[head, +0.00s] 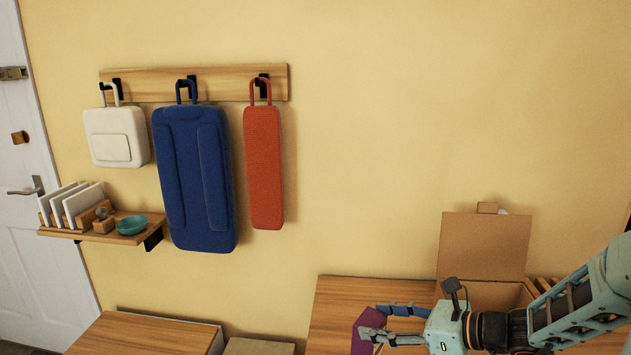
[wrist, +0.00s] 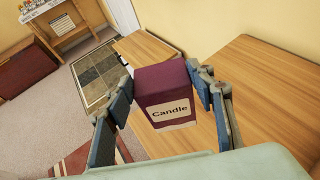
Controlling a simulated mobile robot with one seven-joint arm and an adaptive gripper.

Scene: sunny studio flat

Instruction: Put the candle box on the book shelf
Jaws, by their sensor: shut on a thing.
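The candle box (wrist: 165,82) is purple with a pale label reading "Candle". My gripper (wrist: 166,95) is shut on it, with one finger on each side of the box in the wrist view. In the head view, part of the purple box (head: 361,334) shows at my gripper (head: 376,325), above the wooden top at the lower middle. I cannot pick out the book shelf for certain in either view.
An open cardboard box (head: 484,246) stands on the wooden top (head: 340,300) near my arm. A small wall shelf (head: 100,236) holds white upright pieces and a teal bowl (head: 132,225). White, blue (head: 190,180) and red bags hang from a rack (head: 222,82).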

